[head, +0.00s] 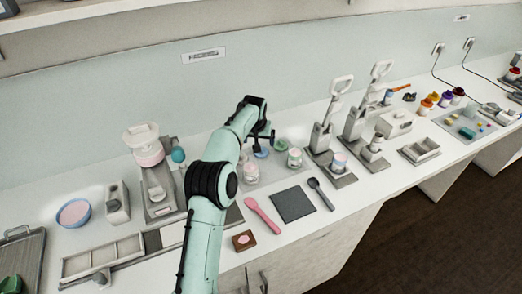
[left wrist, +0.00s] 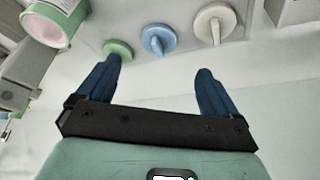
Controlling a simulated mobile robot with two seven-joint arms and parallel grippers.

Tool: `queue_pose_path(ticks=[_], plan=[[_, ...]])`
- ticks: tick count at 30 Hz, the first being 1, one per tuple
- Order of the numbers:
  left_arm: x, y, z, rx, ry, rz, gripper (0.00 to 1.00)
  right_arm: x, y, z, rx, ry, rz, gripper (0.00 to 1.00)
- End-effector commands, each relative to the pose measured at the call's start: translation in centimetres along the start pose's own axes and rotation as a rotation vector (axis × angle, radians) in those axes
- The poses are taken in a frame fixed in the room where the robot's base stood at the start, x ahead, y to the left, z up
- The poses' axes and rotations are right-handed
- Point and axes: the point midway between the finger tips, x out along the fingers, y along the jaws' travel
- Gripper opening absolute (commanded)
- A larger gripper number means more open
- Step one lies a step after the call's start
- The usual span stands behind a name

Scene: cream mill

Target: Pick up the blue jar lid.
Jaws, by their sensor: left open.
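The blue jar lid (left wrist: 158,41) is a round disc with a raised fin-like knob, lying on a grey mat. It sits between a green lid (left wrist: 117,49) and a cream lid (left wrist: 214,24) in the left wrist view. In the head view the blue lid (head: 261,154) shows just below my left gripper (head: 264,140). In the left wrist view my left gripper (left wrist: 159,66) is open and empty, its two blue fingers apart, with the blue lid beyond the gap between their tips. My right gripper is not in view.
Jars with pink contents (head: 251,172) and a green-rimmed jar (head: 295,158) stand close by on the mat. A lever press (head: 322,140) is to the right. A pink spatula (head: 263,216) and a dark square mat (head: 292,205) lie nearer the counter's front.

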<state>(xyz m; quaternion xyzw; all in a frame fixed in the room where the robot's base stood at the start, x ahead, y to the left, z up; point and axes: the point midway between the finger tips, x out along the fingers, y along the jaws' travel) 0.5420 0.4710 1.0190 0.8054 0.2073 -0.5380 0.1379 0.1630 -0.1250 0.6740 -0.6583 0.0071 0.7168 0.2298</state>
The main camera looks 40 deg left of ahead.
Motion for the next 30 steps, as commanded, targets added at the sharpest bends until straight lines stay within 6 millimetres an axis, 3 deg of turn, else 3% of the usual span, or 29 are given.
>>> queue_pose_path(ticks=[3, 11, 19, 29, 30], plan=[[2.1, 0.0, -0.1, -0.001, -0.001, 0.001, 0.94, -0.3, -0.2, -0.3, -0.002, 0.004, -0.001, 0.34], [4.2, 0.1, -0.1, -0.001, 0.001, 0.001, 0.94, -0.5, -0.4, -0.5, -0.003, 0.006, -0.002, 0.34], [8.0, 0.3, 0.2, 0.0, 0.0, 0.001, 0.94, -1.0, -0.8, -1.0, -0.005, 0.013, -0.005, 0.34], [8.9, 0.2, 0.3, 0.0, 0.002, 0.001, 0.94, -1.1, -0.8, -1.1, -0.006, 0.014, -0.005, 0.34], [8.9, 0.2, 0.3, 0.0, 0.002, 0.001, 0.87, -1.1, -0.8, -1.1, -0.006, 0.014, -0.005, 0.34]])
